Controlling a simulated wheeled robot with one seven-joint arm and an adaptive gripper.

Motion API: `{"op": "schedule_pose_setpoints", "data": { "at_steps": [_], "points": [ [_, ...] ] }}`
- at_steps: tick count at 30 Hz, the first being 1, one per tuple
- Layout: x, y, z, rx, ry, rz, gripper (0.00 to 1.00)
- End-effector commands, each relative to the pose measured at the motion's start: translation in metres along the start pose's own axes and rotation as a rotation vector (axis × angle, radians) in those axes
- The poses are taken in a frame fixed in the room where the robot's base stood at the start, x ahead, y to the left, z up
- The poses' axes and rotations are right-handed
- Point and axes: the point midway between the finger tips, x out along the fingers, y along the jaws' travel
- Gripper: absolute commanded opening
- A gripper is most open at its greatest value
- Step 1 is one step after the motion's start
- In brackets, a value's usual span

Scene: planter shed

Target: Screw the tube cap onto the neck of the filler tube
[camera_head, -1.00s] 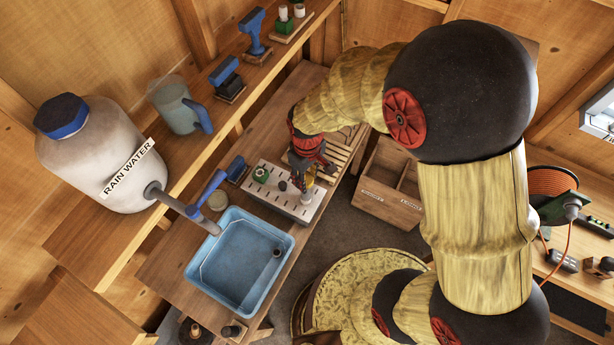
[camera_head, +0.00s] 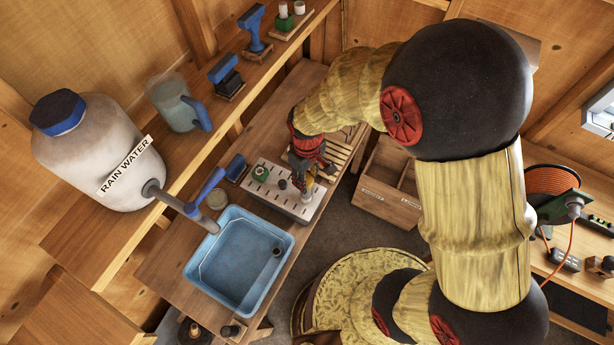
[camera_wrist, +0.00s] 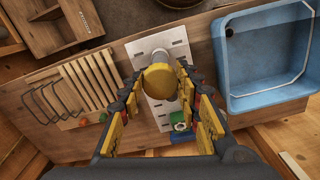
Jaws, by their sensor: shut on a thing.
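My gripper (camera_head: 300,184) points down over the perforated grey rack on the bench. In the wrist view my gripper (camera_wrist: 160,95) is shut on a round ochre-yellow piece, which I take to be the tube cap (camera_wrist: 160,82). The grey filler tube (camera_head: 307,194) stands upright from the rack under the fingers. Its side also shows just behind the cap in the wrist view (camera_wrist: 157,57). The cap is over the tube's top end. I cannot tell whether it touches the neck or how far it is on, since the cap and fingers hide the neck.
The perforated rack (camera_head: 264,195) also holds a green piece (camera_head: 260,172). A blue basin (camera_head: 205,283) stands beside it, with the rain water tank's (camera_head: 92,150) spout above. A slatted wooden rack (camera_head: 341,150) lies behind my gripper. A wooden crate (camera_head: 382,205) is to the right.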

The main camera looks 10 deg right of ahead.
Motion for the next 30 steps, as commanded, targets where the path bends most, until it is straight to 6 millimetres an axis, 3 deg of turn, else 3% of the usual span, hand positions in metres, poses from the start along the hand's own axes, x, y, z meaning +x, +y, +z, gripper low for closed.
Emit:
{"op": "schedule_pose_setpoints", "data": {
  "at_steps": [10, 11, 21, 30],
  "points": [
    [0.0007, 0.0, 0.0, 0.0, 0.0, 0.0, 0.2],
    [0.0007, 0.0, 0.0, 0.0, 0.0, 0.0, 0.35],
    [0.0007, 0.0, 0.0, 0.0, 0.0, 0.0, 0.54],
    [0.0003, 0.0, 0.0, 0.0, 0.0, 0.0, 0.55]
  ]
}}
